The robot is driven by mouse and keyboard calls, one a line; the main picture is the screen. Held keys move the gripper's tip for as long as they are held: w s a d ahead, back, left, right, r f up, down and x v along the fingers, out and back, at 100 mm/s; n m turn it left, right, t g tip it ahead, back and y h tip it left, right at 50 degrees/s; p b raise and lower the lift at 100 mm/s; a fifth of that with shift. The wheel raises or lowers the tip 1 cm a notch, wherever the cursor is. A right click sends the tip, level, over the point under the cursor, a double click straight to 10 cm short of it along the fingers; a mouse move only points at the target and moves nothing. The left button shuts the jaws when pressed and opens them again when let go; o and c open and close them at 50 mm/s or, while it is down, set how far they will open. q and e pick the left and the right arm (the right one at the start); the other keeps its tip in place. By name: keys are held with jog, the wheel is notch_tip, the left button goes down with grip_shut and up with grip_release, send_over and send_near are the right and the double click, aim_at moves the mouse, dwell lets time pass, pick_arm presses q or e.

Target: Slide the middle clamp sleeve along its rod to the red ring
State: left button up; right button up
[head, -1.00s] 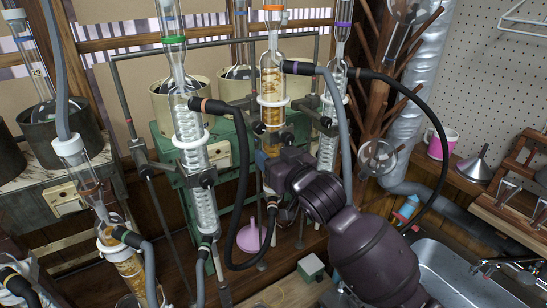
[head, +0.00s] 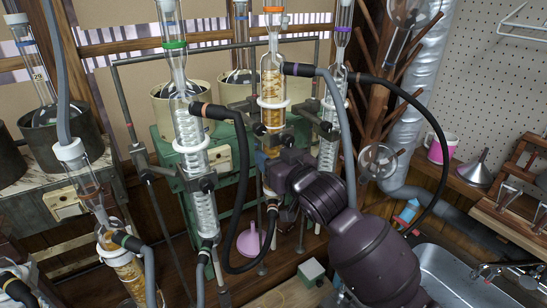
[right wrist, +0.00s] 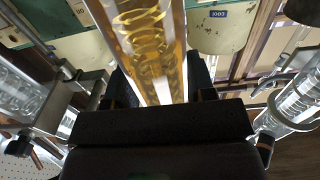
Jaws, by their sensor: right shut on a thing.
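The middle glass column (head: 271,78) stands upright with an orange band at its top and an amber coil inside. It also shows in the right wrist view (right wrist: 150,45). Dark clamp parts (head: 270,137) cross the column below its white collar. My right gripper (head: 268,165) is at the column just below these parts. In the right wrist view its dark fingers (right wrist: 160,88) stand on both sides of the amber column. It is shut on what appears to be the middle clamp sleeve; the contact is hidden. I cannot make out the red ring. My left gripper is not in view.
A left column (head: 190,130) with a green band and a right column (head: 329,145) stand close on either side. A black hose (head: 243,190) hangs just left of my gripper, and a grey hose (head: 343,130) passes close on its right. A sink (head: 450,275) is at lower right.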

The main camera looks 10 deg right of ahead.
jog(key=shift+r, duration=0.4)
jog(key=o, duration=1.2)
jog(key=shift+c, duration=0.2)
jog(key=shift+f, duration=0.15)
jog(key=b+v, duration=0.2)
jog(key=v, duration=0.9)
jog(key=s+d+f+m+g+h, duration=0.15)
jog(key=d+f, duration=0.25)
jog(key=f, duration=0.6)
jog(key=s+d+f+m+h, duration=0.1)
jog(key=s+d+f+h, duration=0.15)
jog(key=f, duration=0.75)
jog(key=s+d+f+g+h, duration=0.1)
jog(key=s+d+f, duration=0.2)
jog(key=s+f, duration=0.4)
jog(key=s+d+f+g+h+b, duration=0.1)
jog(key=s+d+f+g+h, duration=0.1)
jog(key=s+d+f, duration=0.2)
jog(key=s+f+m, duration=0.1)
jog(key=s+f, duration=0.2)
jog(key=f, duration=0.4)
jog(key=shift+s+f, duration=0.15)
jog(key=shift+f, duration=0.05)
